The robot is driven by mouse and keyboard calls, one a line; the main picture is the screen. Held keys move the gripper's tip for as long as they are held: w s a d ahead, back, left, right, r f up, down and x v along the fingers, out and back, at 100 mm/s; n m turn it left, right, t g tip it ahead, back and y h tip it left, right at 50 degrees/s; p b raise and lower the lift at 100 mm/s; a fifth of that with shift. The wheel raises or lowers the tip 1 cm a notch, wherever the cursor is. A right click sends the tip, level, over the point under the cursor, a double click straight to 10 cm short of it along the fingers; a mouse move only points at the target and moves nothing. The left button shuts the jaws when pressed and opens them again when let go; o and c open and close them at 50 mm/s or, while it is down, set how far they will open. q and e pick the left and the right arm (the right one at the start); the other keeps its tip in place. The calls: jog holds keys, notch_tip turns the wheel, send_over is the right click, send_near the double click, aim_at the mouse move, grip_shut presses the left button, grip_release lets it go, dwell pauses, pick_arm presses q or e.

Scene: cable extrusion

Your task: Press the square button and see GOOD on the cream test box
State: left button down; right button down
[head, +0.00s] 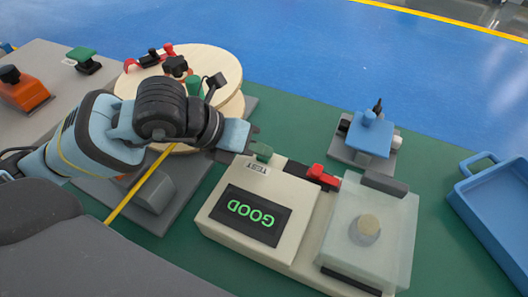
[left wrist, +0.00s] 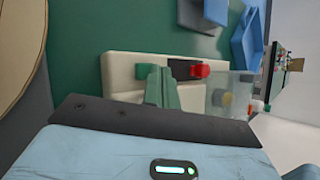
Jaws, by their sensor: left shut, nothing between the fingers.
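The cream test box (head: 215,212) sits on the green table, and its dark screen (head: 250,215) reads GOOD in green letters, upside down from here. The green square button (head: 262,152) is at the box's far edge, beside a TEST label (head: 257,169). My left gripper (head: 252,138) is shut and empty, with its tips right at the button; I cannot tell whether they touch it. In the left wrist view the shut fingers (left wrist: 160,88) stand in front of the box, just by the button (left wrist: 142,71). The right gripper is not in view.
A red clamp part (head: 322,176) and a clear cover (head: 385,225) are at the box's right. A blue fixture (head: 368,138) stands behind, and a blue tray (head: 495,215) lies at far right. A wooden spool (head: 215,62) is behind my left arm. A yellow cable (head: 135,190) runs below it.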

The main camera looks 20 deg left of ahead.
aim_at(258, 158)
pick_arm(q)
jog(key=shift+r, duration=0.1)
